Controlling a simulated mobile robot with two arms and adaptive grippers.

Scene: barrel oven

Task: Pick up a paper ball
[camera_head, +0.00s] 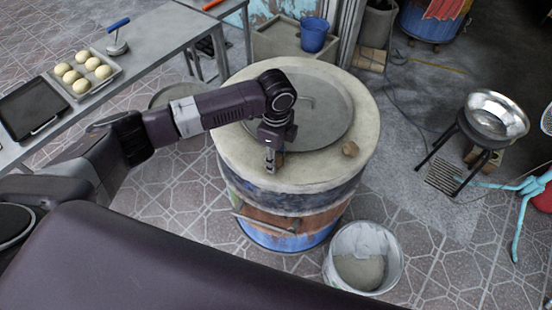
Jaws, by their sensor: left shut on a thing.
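The barrel oven (300,182) stands in the middle, with a pale round top and a grey metal lid (325,115) on it. A small brown crumpled paper ball (350,149) lies on the right front part of the rim. My left gripper (271,164) points down over the front rim, left of that ball. It is shut on a small brownish thing (280,159), which looks like another paper ball and is mostly hidden by the fingers. I cannot tell whether it touches the rim. My right gripper is not in view.
A white bucket (394,262) stands on the floor at the oven's front right. A table (140,60) at the left holds a tray of dough balls (62,87) and a dark tray (31,107). A metal bowl (497,113) on a stand is at the right.

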